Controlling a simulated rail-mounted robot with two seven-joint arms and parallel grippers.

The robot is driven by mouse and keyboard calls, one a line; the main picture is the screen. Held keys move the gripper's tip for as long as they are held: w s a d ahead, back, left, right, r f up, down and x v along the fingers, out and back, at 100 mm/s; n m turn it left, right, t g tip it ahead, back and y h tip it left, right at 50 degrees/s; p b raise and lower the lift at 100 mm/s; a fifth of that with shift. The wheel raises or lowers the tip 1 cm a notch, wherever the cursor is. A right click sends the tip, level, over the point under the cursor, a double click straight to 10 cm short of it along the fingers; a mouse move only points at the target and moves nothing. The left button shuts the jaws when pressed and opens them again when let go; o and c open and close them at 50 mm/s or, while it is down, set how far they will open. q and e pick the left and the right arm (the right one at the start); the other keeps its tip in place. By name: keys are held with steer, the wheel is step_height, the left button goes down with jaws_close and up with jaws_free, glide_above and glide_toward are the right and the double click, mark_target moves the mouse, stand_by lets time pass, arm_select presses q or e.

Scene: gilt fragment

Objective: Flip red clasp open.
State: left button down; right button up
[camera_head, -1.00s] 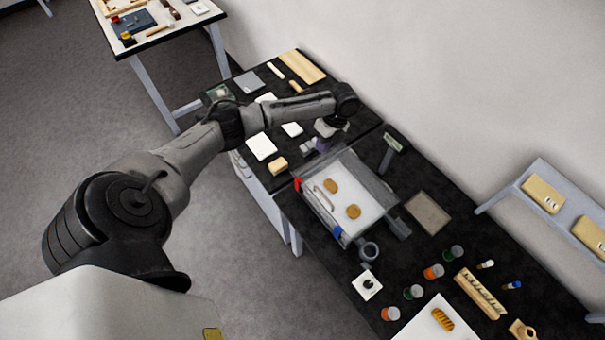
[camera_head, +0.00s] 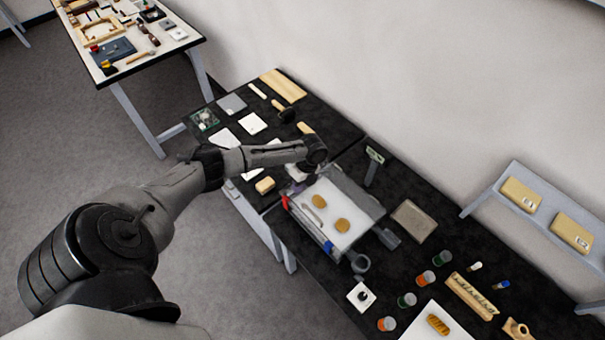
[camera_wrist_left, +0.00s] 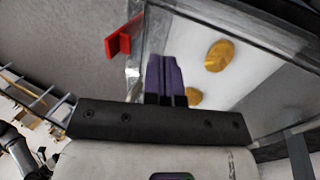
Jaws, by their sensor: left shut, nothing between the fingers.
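A clear-walled case (camera_head: 369,202) with a pale floor stands on the black bench. The red clasp (camera_head: 285,202) is at its near-left corner; in the left wrist view the red clasp (camera_wrist_left: 120,40) sticks out from the case's edge. A blue clasp (camera_head: 328,247) is at the other end of the same front side. My left gripper (camera_head: 297,188) is beside the red clasp. In the left wrist view its purple fingers (camera_wrist_left: 164,78) are together and empty, to the right of the clasp, with a visible gap. Whether they touch the case I cannot tell. My right gripper is not in view.
Two golden-brown oval pieces (camera_head: 342,226) and a curved handle (camera_head: 313,215) show at the case. Several jars and a rack (camera_head: 472,294) stand farther right.

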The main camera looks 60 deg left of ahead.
mark_target(288, 198)
arm_select(q)
steer(key=s, duration=0.1)
steer(key=s+p, duration=0.1)
steer(key=s, duration=0.1)
steer(key=shift+d+r, duration=0.15)
steer(key=shift+r, duration=0.1)
steer(key=shift+s+d, duration=0.1)
steer(key=shift+s, duration=0.25)
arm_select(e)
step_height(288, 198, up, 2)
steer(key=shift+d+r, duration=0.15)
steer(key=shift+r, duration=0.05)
arm_select(q)
steer(key=shift+d+p, duration=0.1)
steer(key=shift+p, duration=0.2)
